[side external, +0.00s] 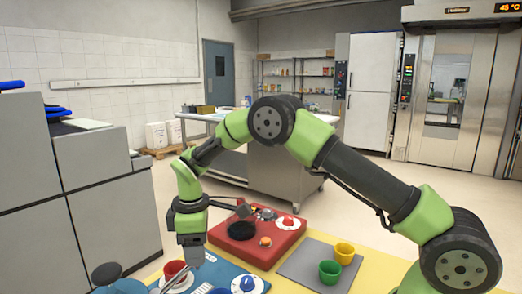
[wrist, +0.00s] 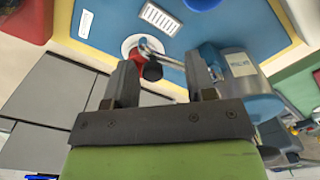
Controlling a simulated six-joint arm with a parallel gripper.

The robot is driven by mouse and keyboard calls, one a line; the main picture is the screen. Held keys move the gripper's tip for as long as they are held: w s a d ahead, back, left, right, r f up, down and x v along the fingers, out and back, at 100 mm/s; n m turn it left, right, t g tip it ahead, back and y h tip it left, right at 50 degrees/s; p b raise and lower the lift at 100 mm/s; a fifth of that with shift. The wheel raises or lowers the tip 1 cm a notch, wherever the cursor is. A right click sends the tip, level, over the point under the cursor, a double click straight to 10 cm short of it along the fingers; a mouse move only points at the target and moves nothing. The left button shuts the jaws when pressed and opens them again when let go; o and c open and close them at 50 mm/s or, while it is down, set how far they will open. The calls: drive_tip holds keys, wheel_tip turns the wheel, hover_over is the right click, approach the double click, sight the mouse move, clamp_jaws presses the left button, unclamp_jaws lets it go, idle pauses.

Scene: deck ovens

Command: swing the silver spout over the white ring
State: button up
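In the wrist view, the silver spout (wrist: 166,59) is a thin bright tube running from the grey body with a blue top and base (wrist: 240,68) toward the red cup (wrist: 136,56). The white ring (wrist: 127,43) lies on the blue board around the cup's foot, partly hidden by the cup and spout. In the side view, the red cup (side external: 174,269) and white ring (side external: 182,285) show beside my gripper (side external: 193,262). My gripper points down over the board. In the wrist view, its fingers (wrist: 161,72) are apart, with the spout and a dark piece seen between them; contact cannot be told.
The blue board (side external: 215,273) also bears a blue knob (side external: 249,284). A red board (side external: 281,248) with a dark round recess lies behind it. A grey mat (side external: 297,264) holds a green cup (side external: 330,272) and a yellow cup (side external: 344,253) at right. Grey cabinets (side external: 95,170) stand at left.

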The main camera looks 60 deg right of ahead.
wheel_tip(320, 180, up, 9)
drive_tip(key=s+d+r+m+t+y, duration=0.1)
drive_tip(key=s+r+m+t, duration=0.3)
drive_tip(key=s+r+m, duration=0.4)
drive_tip(key=shift+s+r, duration=2.6)
drive_tip(key=shift+s, duration=1.1)
